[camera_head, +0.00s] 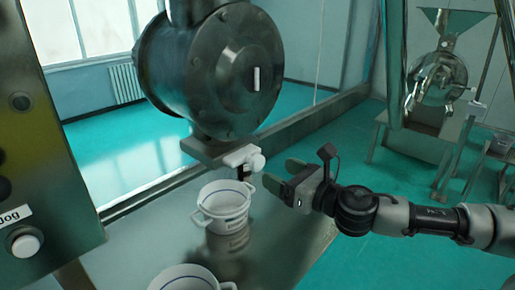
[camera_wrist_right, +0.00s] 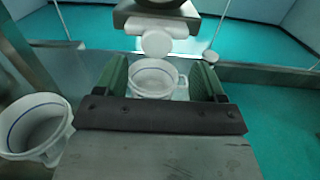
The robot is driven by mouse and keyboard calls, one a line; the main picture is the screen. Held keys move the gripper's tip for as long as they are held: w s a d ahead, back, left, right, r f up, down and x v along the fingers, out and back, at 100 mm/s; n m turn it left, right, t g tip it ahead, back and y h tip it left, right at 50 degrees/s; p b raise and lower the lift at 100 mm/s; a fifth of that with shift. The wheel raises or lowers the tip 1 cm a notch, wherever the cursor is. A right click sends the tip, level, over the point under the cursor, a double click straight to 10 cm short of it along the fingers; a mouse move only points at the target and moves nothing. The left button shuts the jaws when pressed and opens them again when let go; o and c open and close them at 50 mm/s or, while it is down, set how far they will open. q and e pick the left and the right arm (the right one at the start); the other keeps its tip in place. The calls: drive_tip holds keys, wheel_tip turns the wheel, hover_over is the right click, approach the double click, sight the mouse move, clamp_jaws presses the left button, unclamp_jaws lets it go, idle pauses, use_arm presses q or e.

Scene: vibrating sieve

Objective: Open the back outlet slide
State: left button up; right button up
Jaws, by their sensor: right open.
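The back outlet slide (camera_head: 243,157) is a white piece with a round knob, mounted under the large metal drum (camera_head: 212,75). Its white knob also shows in the right wrist view (camera_wrist_right: 157,44), beyond the fingertips and near the middle. My right gripper (camera_head: 281,174) is to the right of the slide and slightly lower, apart from it. Its two green fingers are open with nothing held; they stand either side of the picture's middle in the right wrist view (camera_wrist_right: 161,72). My left gripper is not in view.
A white pot with handles (camera_head: 223,205) stands on the metal table (camera_head: 285,235) below the slide. A second white pot (camera_head: 190,281) is nearer, at the bottom edge. A control box (camera_head: 60,190) fills the left. Another machine (camera_head: 437,80) stands at the back right.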

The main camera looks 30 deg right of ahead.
sight(260, 165)
drive_tip(key=p+x, duration=0.5)
drive_tip(key=x, duration=0.1)
drive_tip(key=shift+a+r, duration=0.1)
drive_tip(key=shift+a, duration=0.1)
drive_tip(key=shift+w+a, duration=0.2)
drive_tip(key=shift+w, duration=0.3)
drive_tip(key=shift+c, duration=0.5)
